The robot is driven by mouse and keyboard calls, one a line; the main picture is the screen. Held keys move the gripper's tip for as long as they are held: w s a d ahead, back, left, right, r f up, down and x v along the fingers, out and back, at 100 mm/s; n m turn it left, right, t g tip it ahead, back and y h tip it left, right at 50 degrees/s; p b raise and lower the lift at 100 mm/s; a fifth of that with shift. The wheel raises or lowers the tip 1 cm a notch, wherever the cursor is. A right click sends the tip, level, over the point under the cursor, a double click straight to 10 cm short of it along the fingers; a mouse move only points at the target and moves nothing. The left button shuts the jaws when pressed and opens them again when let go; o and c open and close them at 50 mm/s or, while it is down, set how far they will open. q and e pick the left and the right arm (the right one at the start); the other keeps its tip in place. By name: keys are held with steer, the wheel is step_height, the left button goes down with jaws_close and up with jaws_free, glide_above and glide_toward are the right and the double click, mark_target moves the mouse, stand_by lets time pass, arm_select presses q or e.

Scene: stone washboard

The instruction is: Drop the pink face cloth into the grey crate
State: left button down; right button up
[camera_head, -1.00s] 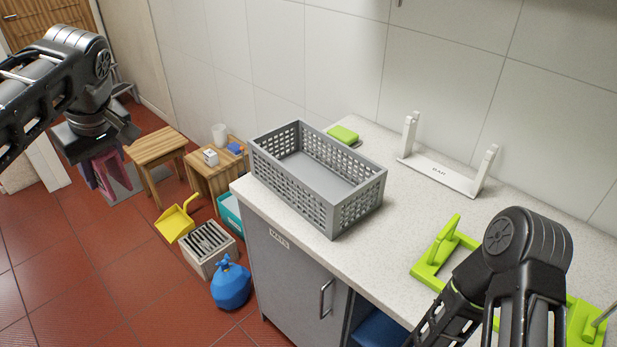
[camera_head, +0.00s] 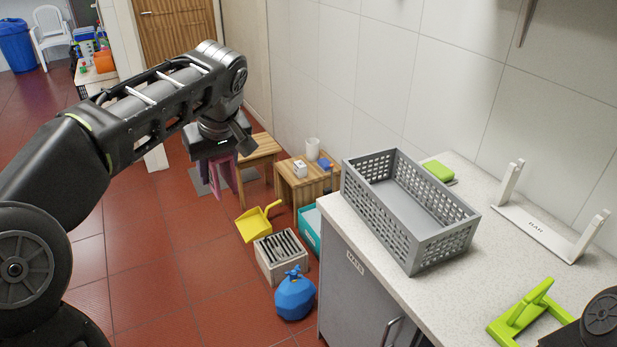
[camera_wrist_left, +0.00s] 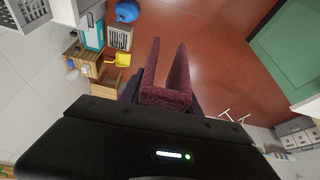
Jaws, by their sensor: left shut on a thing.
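The grey crate (camera_head: 385,225) is an empty, open basket with perforated walls, standing upright on the left end of the counter. My left gripper (camera_head: 214,152) is shut on the pink face cloth (camera_head: 223,178), which hangs below it. They are left of the crate, apart from it and out over the red floor. In the left wrist view the cloth (camera_wrist_left: 165,97) looks dark pink, folded with two flaps sticking out from the jaws. The fingertips are mostly hidden by the cloth. My right gripper is out of view; only a bit of that arm shows at the lower right.
The counter (camera_head: 435,278) also holds a green sponge (camera_head: 438,170), a white stand (camera_head: 540,232) and a green frame (camera_head: 522,312). Wooden stools (camera_head: 258,150), a yellow dustpan (camera_head: 252,226), a slatted box (camera_head: 280,255) and a blue bag (camera_head: 295,295) stand on the floor left of the counter.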

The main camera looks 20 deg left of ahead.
arm_select(q)
steer(key=w+d+f+m+t+h+b, duration=0.1)
steer(key=d+f+m, duration=0.4)
steer(key=d+f, duration=0.3)
steer(key=w+d+f+m+h+b, duration=0.1)
steer(key=d+f+m+h, duration=0.1)
steer(key=d+f+m, duration=0.3)
steer(key=d+f, duration=0.4)
steer(key=f, duration=0.7)
steer(key=shift+w+t+h, duration=0.25)
steer(key=shift+t+h, duration=0.05)
steer(key=shift+t, duration=0.1)
steer(key=shift+d, duration=0.2)
